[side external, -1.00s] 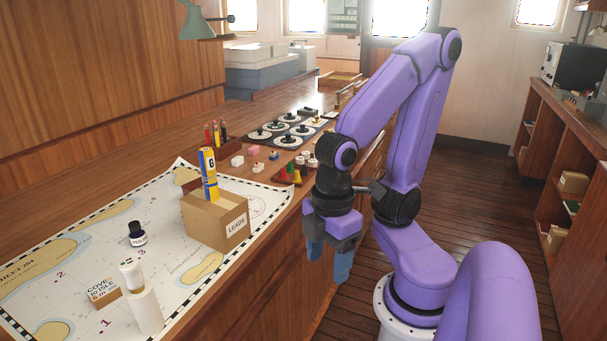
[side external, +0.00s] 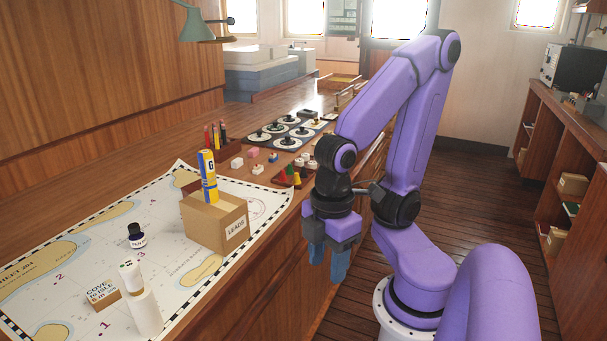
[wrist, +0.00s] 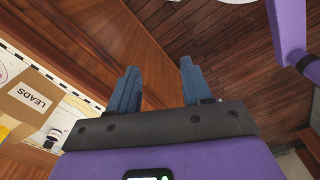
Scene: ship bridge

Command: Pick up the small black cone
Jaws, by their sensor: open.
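My gripper (side external: 328,258) hangs with its blue fingers pointing down, off the front edge of the counter. In the wrist view the gripper (wrist: 157,76) has its two fingers apart with nothing between them, above the counter front and the plank floor. A small dark red tray (side external: 279,181) holding small coloured cones (side external: 289,174), red, green and yellowish, stands on the counter up and left of my gripper. I cannot make out a black cone for certain. Small black upright pieces (side external: 287,141) sit on white discs farther back, too small to identify as cones.
A cardboard box (side external: 212,222) marked LEADS stands on the chart (side external: 160,290), with a yellow and blue tube (side external: 207,176) on it. An ink bottle (side external: 137,236) and a white cylinder (side external: 146,312) stand left. Small blocks (side external: 254,153) lie beyond the box.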

